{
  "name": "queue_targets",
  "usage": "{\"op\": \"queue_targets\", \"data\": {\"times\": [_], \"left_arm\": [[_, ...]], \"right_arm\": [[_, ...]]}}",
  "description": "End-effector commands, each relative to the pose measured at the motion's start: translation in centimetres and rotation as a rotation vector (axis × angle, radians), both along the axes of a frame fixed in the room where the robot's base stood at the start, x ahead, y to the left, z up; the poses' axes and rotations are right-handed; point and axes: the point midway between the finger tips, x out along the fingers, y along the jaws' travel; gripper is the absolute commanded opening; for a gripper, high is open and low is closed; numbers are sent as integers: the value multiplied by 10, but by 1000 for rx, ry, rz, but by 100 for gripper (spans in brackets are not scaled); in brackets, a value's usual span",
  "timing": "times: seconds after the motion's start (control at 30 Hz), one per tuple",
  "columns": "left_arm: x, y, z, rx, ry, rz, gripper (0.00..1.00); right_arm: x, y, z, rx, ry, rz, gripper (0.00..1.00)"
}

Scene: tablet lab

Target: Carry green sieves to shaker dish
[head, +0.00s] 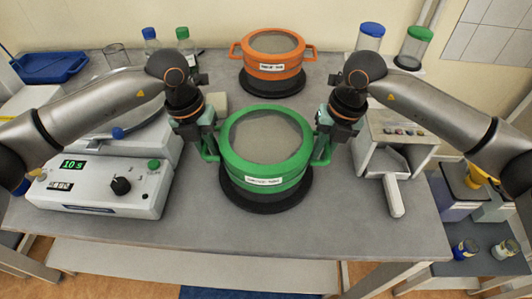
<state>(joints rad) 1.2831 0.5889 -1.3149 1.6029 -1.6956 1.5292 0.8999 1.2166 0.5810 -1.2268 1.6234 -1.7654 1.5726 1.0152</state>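The green sieve (265,150), with a grey mesh top, a white label and a handle on each side, sits at a round black base (265,200) in the middle of the table. My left gripper (207,146) is at its left handle and my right gripper (322,146) is at its right handle. Both point down; whether their fingers are closed on the handles cannot be made out. The shaker (100,185) stands at the left with a lit display, a black knob and a green button. Its pale round dish (148,137) is partly hidden behind my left arm.
An orange sieve (273,65) stands on another black base behind the green one. A grey device with a scoop (393,165) is at the right. Bottles (183,42), capped jars (413,47) and a blue tray (55,67) line the back. The table front is clear.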

Motion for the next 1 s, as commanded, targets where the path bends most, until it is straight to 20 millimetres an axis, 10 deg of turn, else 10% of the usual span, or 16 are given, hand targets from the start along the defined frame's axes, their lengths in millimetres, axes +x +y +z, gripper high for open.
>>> {"op": "queue_targets", "data": {"times": [1.0], "left_arm": [[1, 0, 46, -1, -4, 1, 0]], "right_arm": [[1, 0, 46, 2, -3, -1, 0]]}}
